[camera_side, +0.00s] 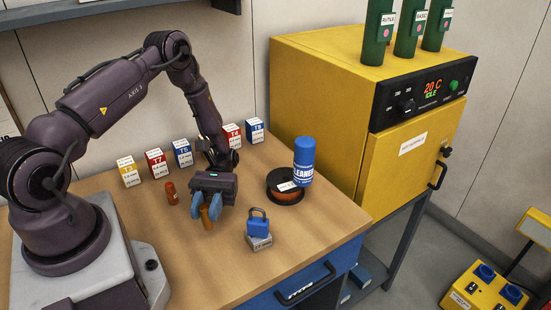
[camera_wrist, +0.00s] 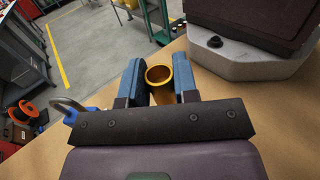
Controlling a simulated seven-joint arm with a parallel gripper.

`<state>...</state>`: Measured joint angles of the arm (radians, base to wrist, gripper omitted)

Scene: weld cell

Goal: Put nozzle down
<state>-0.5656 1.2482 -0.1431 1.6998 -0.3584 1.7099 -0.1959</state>
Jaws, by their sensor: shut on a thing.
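My gripper (camera_side: 205,206) has its blue fingers closed around a brass-coloured nozzle (camera_side: 206,220), low over the wooden bench. The nozzle points down in the side view, and its upper part is hidden between the fingers. I cannot tell whether its lower end touches the bench. In the wrist view the nozzle (camera_wrist: 160,92) shows as a hollow tube with a round open end between the two fingers of my gripper (camera_wrist: 158,82).
A reddish cylinder (camera_side: 171,193) stands left of my gripper. Labelled boxes (camera_side: 182,153) line the back. The front bench (camera_side: 205,265) is clear.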

